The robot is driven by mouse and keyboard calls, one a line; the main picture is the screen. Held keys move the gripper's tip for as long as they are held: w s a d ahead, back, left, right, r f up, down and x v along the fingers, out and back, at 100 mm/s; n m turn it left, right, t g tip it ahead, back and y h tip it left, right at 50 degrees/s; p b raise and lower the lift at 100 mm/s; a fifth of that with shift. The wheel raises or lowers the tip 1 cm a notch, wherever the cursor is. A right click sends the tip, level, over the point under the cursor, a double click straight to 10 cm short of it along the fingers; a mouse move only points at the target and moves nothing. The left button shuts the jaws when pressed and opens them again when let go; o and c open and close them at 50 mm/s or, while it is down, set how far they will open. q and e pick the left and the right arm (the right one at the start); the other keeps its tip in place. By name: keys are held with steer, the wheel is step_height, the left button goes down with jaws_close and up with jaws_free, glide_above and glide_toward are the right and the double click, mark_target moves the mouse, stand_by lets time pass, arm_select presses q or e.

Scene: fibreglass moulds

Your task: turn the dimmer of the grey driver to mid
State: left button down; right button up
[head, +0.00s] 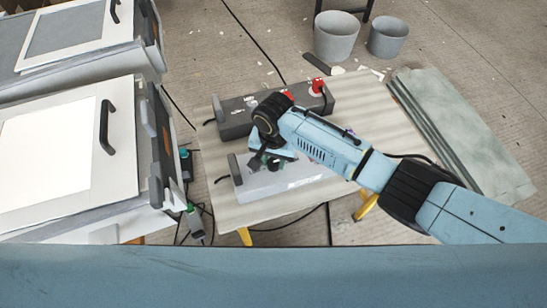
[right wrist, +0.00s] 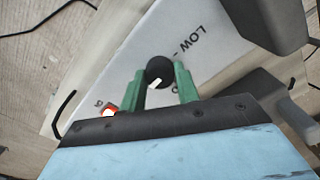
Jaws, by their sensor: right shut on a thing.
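The grey driver (head: 297,180) is a light grey box on the low table in the head view, partly hidden by my right arm. Its sloped face (right wrist: 120,65) fills much of the right wrist view and bears the printed word "LOW" and a dash. The dimmer (right wrist: 159,67) is a round black knob with a white mark, which points toward the lower left of that picture. My right gripper (right wrist: 161,78) has its green fingers on either side of the knob and is shut on it. In the head view the right gripper (head: 266,162) covers the knob. My left gripper is not in view.
A dark grey box (head: 236,121) with red parts stands behind the driver on the table (head: 375,122). A red switch (right wrist: 109,113) shows beside a finger. White-doored cabinets (head: 65,150) stand at left. Green-grey sheets (head: 465,135) lie at right; two buckets (head: 336,36) stand behind.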

steer(key=n+p, duration=0.2)
steer(key=n, duration=0.1)
steer(key=shift+r+p, duration=0.15)
steer(key=shift+p, duration=0.15)
steer(key=n+p, duration=0.2)
steer(key=n, duration=0.2)
steer(key=shift+n, duration=0.4)
steer(key=n+p, duration=0.1)
steer(key=n, duration=0.3)
steer(key=shift+n, duration=0.3)
steer(key=n, duration=0.4)
steer(key=shift+n+p, duration=0.35)
steer(key=shift+n, duration=0.05)
steer(key=o, duration=1)
steer(key=shift+c, duration=0.2)
